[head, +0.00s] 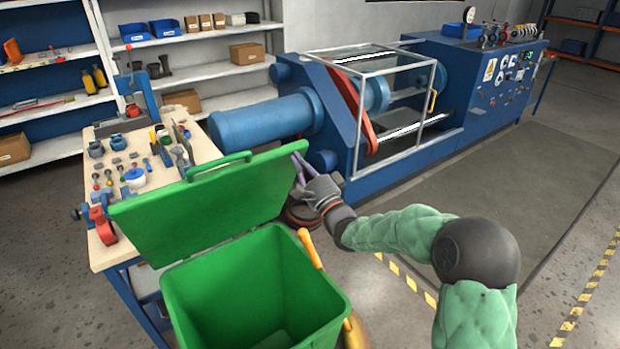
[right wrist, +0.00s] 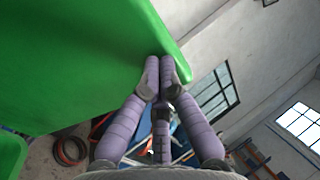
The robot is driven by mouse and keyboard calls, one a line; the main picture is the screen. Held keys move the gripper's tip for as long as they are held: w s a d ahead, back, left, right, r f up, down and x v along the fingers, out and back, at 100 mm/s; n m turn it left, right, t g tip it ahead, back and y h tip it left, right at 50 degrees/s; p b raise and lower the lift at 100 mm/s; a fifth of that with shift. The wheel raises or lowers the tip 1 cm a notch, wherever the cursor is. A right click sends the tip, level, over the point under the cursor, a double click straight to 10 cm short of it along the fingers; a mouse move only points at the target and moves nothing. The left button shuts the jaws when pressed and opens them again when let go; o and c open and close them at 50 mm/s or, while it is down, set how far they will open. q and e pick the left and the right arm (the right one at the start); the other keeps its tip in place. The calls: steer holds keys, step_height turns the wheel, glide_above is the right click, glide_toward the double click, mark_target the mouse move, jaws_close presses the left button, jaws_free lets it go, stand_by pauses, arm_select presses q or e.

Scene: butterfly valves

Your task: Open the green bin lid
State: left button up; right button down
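The green bin (head: 255,290) stands at the front, with its open, empty inside facing up. Its green lid (head: 205,205) is raised and tilted back at the bin's rear, with a handle along its upper edge. My right gripper (head: 300,160) is at the lid's upper right corner. In the right wrist view the lid (right wrist: 75,55) fills the upper left. There the purple fingers of my right gripper (right wrist: 160,68) come together at the tips beside the lid's corner. I see nothing held between them, and cannot tell whether they touch the lid. My left gripper is out of view.
A wooden workbench (head: 108,255) with small tools stands left of the bin. A large blue machine (head: 345,130) with a clear guard stands behind. A yellow-handled tool (head: 311,248) leans by the bin's right side. Open floor lies to the right.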

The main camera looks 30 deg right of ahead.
mark_target(293, 151)
steer(key=shift+x, duration=1.4)
steer(key=shift+w+r, duration=0.15)
steer(key=shift+r, duration=0.05)
steer(key=w+r+g+p, duration=0.2)
steer(key=w+r+p, duration=0.1)
steer(key=w+p, duration=0.4)
steer(key=w, duration=0.3)
steer(key=shift+a+r+g, duration=0.15)
steer(key=shift+r+g, duration=0.15)
